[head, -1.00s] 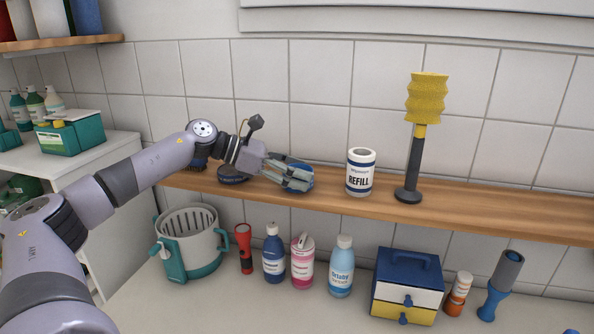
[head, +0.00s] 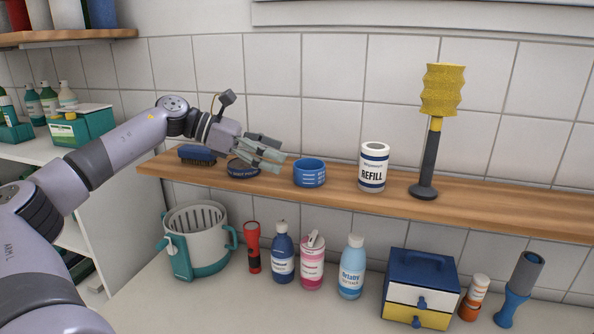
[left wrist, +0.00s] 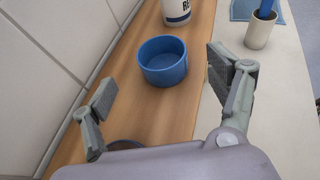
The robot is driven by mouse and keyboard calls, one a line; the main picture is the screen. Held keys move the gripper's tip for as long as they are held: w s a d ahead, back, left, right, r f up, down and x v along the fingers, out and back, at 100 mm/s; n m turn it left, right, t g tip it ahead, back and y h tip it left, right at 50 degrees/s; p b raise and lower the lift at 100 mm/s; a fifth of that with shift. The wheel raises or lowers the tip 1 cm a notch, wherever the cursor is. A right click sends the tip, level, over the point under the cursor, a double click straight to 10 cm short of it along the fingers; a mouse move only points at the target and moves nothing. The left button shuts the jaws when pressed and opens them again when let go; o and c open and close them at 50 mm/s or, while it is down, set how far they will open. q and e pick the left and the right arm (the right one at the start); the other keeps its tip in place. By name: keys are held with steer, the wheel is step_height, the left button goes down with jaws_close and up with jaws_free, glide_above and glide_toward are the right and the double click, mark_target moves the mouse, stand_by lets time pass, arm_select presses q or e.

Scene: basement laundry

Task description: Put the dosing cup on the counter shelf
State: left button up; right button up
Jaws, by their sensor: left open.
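The dosing cup is a small blue cup (head: 309,173) with pale marks, upright on the wooden counter shelf (head: 450,206). In the left wrist view the cup (left wrist: 162,61) stands on the shelf ahead of my fingers, its open top showing an empty inside. My left gripper (head: 272,154) is open and empty just left of the cup, apart from it. In the left wrist view its two fingers (left wrist: 166,92) are spread wide, with the cup beyond the gap between them. My right gripper does not show.
On the shelf, a brush (head: 197,154) and a dark round tin (head: 243,169) stand left, a REFILL canister (head: 373,167) and a yellow duster (head: 441,90) right. Below are a bucket (head: 197,240), several bottles and a small drawer box (head: 421,290).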

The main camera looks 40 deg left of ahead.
arm_select(q)
steer(key=shift+b+v, duration=0.45)
steer(key=shift+v, duration=1.45)
